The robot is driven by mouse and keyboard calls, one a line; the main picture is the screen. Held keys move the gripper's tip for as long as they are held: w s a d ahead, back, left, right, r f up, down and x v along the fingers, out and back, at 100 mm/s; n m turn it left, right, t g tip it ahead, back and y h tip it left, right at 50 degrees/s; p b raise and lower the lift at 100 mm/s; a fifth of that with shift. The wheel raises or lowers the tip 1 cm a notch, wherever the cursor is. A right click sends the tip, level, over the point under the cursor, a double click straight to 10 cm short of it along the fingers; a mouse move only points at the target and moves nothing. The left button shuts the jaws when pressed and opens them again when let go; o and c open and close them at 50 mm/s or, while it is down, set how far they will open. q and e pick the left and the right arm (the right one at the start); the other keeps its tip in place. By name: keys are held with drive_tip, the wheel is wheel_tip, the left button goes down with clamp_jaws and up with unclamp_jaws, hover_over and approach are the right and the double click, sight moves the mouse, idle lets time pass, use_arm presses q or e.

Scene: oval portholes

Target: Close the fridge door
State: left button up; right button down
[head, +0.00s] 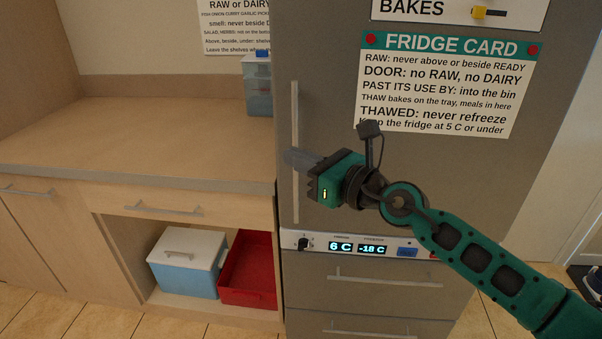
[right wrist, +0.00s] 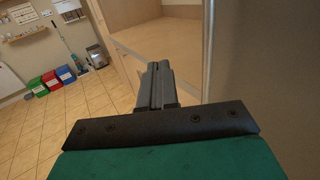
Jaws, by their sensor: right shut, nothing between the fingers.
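The grey fridge door (head: 335,110) fills the upper middle of the head view, with a long vertical handle (head: 295,110) near its left edge. The door looks in line with the fridge front below it; I see no clear gap, but my arm hides part of its lower area. My right gripper (head: 292,158) is in front of the door at the handle, its fingers shut and empty, pointing left across the handle. In the right wrist view the shut fingers (right wrist: 157,84) show beside the vertical handle (right wrist: 208,50); whether they touch it I cannot tell. My left gripper is not in view.
A wooden counter (head: 130,135) stands left of the fridge, with a blue container (head: 258,90) on it. A white-lidded blue box (head: 187,265) and a red bin (head: 250,270) sit in the open shelf below. The control panel (head: 365,246) and drawers (head: 375,285) are under the door.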

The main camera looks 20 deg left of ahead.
drive_tip(key=s+d, duration=0.2)
drive_tip(key=s, duration=0.4)
drive_tip(key=shift+d, duration=0.25)
drive_tip(key=s+d+f+m+t+h, duration=0.1)
drive_tip(key=d+f+m+t+h, duration=0.55)
drive_tip(key=m, duration=0.95)
drive_tip(key=d+f+m+t+h, duration=0.25)
drive_tip(key=d+f+m, duration=0.55)
drive_tip(key=d+m, duration=0.65)
drive_tip(key=s+d+f+m+g+h, duration=0.2)
drive_tip(key=s+d+f+m, duration=0.3)
drive_tip(key=s+f+m, duration=0.2)
drive_tip(key=s+d+f+m+g+h, duration=0.3)
drive_tip(key=s+d+f+m, duration=0.2)
drive_tip(key=s+f+m, duration=0.2)
wheel_tip(320, 180, down, 3)
drive_tip(key=shift+s+d+r+m+h, duration=0.15)
drive_tip(key=shift+s+d+m+h, duration=0.2)
drive_tip(key=shift+m, duration=0.9)
